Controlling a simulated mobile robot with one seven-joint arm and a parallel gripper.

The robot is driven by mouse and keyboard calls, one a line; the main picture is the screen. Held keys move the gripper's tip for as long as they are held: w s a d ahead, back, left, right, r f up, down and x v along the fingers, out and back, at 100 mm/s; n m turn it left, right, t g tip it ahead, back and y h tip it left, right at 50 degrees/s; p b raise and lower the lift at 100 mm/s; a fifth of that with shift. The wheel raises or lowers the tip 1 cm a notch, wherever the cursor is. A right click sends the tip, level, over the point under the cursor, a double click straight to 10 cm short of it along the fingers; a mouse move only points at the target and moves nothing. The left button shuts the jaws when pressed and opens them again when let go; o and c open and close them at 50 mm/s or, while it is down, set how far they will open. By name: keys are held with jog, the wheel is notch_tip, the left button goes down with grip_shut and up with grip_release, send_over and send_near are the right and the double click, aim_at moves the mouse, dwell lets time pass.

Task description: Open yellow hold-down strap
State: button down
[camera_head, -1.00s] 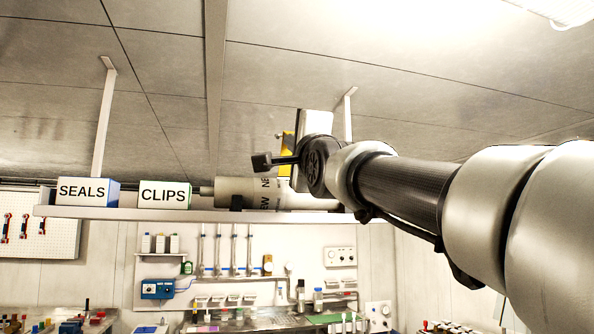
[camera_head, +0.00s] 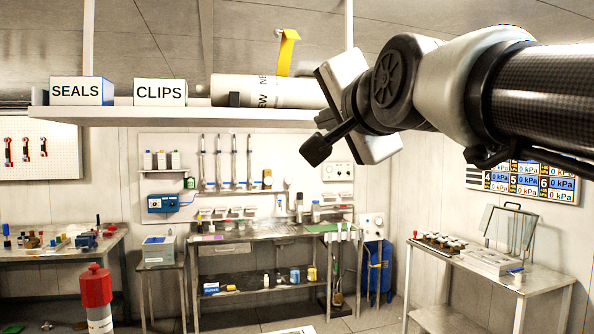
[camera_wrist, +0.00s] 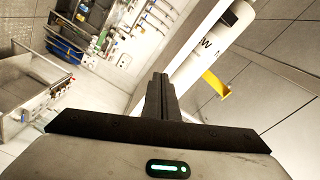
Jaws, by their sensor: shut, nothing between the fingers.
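The yellow hold-down strap (camera_head: 287,52) stands raised above a white cylinder (camera_head: 262,91) marked "NEW" on the high shelf. Its upper end bends over to the right. In the wrist view the strap (camera_wrist: 216,84) sticks out from the cylinder (camera_wrist: 212,45), to the right of my fingers. My gripper (camera_wrist: 159,80) is shut and empty, and its fingertips are apart from the strap.
The high shelf (camera_head: 180,115) also holds the SEALS box (camera_head: 76,92) and the CLIPS box (camera_head: 160,92) at the left. Shelf hangers rise to the ceiling. A steel bench (camera_head: 260,233) stands below against the wall. The air left of my wrist, in front of the shelf, looks clear.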

jog(key=s+d+f+n+g+h, duration=0.1)
jog(key=s+d+f+n+g, duration=0.1)
jog(key=f, duration=0.7)
jog(key=s+d+f+n+g+h+p, duration=0.1)
jog(key=s+f, duration=0.4)
jog(key=f, duration=0.5)
jog(key=s+d+f+n+g+h, duration=0.1)
jog(key=s+d+f+n+g, duration=0.3)
jog(key=f, duration=0.6)
jog(key=shift+s+f+g, duration=0.15)
jog(key=shift+f+g, duration=0.1)
jog(key=shift+g, duration=0.55)
jog(key=c, duration=2.2)
grip_release()
jog(key=s+d+f+n+g+p, duration=0.1)
jog(key=s+d+f+n+g, duration=0.1)
jog(key=s+f, duration=0.6)
jog(key=shift+s+d+f+n+g+h, duration=0.15)
jog(key=shift+f+n+g+h, duration=0.3)
jog(key=shift+f+g, duration=0.4)
jog(key=shift+d, duration=0.15)
